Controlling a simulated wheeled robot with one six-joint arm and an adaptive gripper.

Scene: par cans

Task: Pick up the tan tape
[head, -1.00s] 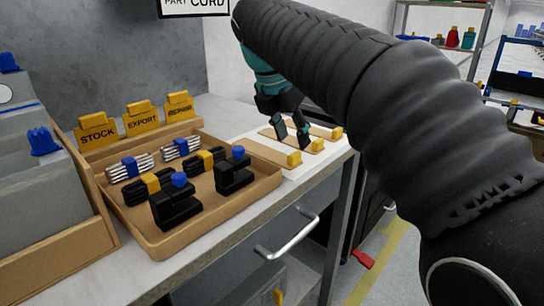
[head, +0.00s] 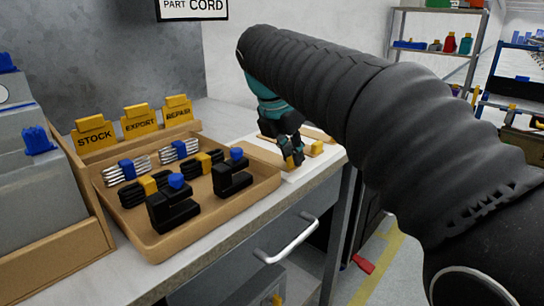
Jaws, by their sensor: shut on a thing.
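Flat tan tape strips, each with a yellow end block, lie on a white sheet at the counter's right end. The nearest tan tape (head: 256,156) lies beside the tan tray. My gripper (head: 292,161) is at its right end, pointing down, shut on its yellow block, which shows only partly between the dark fingertips. A second strip's yellow block (head: 316,147) sits just right of the fingers, apart from them. Part of a further tan strip (head: 319,135) shows behind; my arm covers its end.
The tan tray (head: 250,205) left of the gripper holds black dispensers with blue knobs and several banded bundles. STOCK, EXPORT and REPAIR tabs (head: 139,122) stand behind it. A drawer handle (head: 287,240) sticks out below the counter edge.

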